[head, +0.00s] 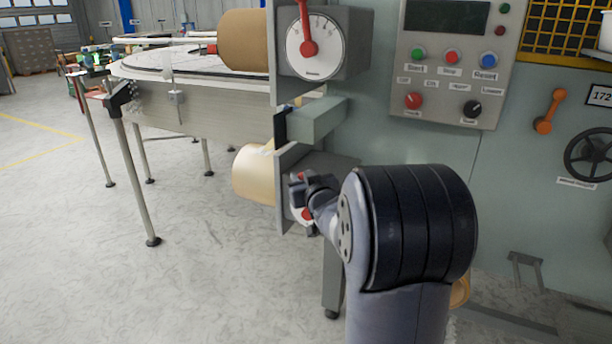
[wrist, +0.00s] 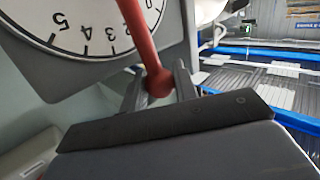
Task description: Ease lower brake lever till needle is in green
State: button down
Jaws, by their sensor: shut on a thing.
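The lower brake lever (wrist: 137,37) is red with a round knob and crosses a white dial (wrist: 75,25) numbered 0 to 5 in the wrist view. My gripper (wrist: 160,84) is shut on the lever's knob, one finger on each side. In the head view my gripper (head: 303,188) is at the lower dial, beside the lower roll (head: 253,174). Only a bit of the red lever (head: 307,214) shows there; my arm hides most of the lower dial. I cannot make out a needle or a green zone.
Above is a matching upper dial (head: 314,55) with its own red lever (head: 305,20) and a brown roll (head: 243,40). A grey block (head: 315,120) juts out between the two. A button panel (head: 450,65) is at the right; open floor (head: 90,240) is at the left.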

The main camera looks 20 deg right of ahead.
jog(key=c, duration=1.1)
grip_release()
jog(key=s, duration=0.3)
jog(key=s+a, duration=0.1)
jog(key=s, duration=0.3)
jog(key=s+r, duration=0.1)
jog(key=s, duration=0.2)
jog(key=shift+s+a+p, duration=0.15)
jog(key=shift+s+p, duration=0.2)
